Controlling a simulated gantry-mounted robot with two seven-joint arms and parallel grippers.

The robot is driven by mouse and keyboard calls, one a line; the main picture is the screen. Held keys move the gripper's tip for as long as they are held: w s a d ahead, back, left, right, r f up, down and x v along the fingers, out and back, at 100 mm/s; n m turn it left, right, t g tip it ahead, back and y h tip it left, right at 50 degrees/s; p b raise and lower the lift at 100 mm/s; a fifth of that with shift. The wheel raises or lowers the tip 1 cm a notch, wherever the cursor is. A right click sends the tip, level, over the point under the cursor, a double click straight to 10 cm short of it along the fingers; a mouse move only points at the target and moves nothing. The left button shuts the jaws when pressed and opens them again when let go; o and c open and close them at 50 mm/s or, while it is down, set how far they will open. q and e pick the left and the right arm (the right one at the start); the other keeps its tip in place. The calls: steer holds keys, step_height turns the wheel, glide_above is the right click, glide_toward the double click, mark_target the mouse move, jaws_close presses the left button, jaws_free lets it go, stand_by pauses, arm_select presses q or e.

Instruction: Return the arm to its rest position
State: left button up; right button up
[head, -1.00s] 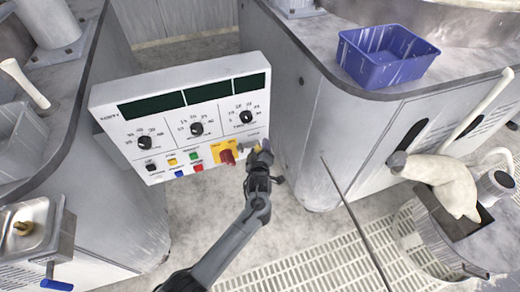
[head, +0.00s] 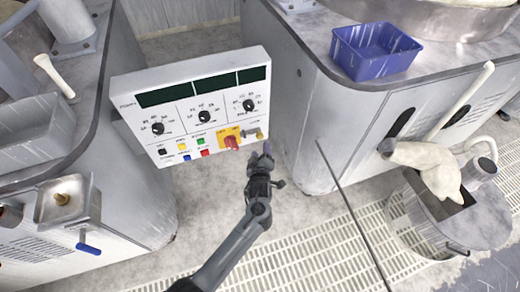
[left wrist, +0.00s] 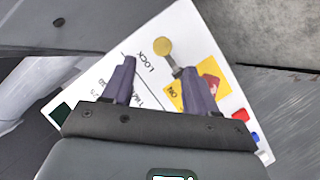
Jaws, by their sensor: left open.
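My left arm reaches up from the bottom of the head view. Its gripper (head: 266,158) is in front of the lower right corner of a white control panel (head: 122,88). In the left wrist view the two dark fingers of the gripper (left wrist: 160,85) are apart, with nothing held between them. Past the fingertips are the panel's LOCK label and a round brass-coloured key or knob (left wrist: 163,47). The red switch (head: 231,143) on its yellow plate is just left of the gripper in the head view. My right gripper is not in view.
A blue bin (head: 377,50) sits on the right-hand machine's top. A grey drum (head: 455,223) with a pale cloth or bag (head: 428,166) stands at the right. A thin dark rod (head: 350,210) crosses above the floor grating. A sink-like metal box (head: 65,200) is at left.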

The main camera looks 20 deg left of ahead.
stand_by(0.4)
arm_select(q)
steer(key=s+a+f+g+p, duration=0.2)
steer(key=s+a+f+p, duration=0.1)
steer(key=s+f, duration=0.45)
steer(key=s+a+r+m+g+h+p, duration=0.1)
steer(key=s+a+r+m+p, duration=0.2)
steer(key=s, duration=0.9)
steer(key=s+d+r+m+g+h+p, duration=0.2)
steer(key=s+r+m+g, duration=0.3)
steer(key=s+r, duration=0.4)
steer(key=s+d+r+m+g+h+p, duration=0.2)
steer(key=s+r+m, duration=0.5)
steer(key=s+r, duration=0.25)
step_height(320, 180, up, 38)
steer(key=p, duration=3.8)
steer(key=shift+f, duration=0.25)
steer(key=shift+a, duration=0.1)
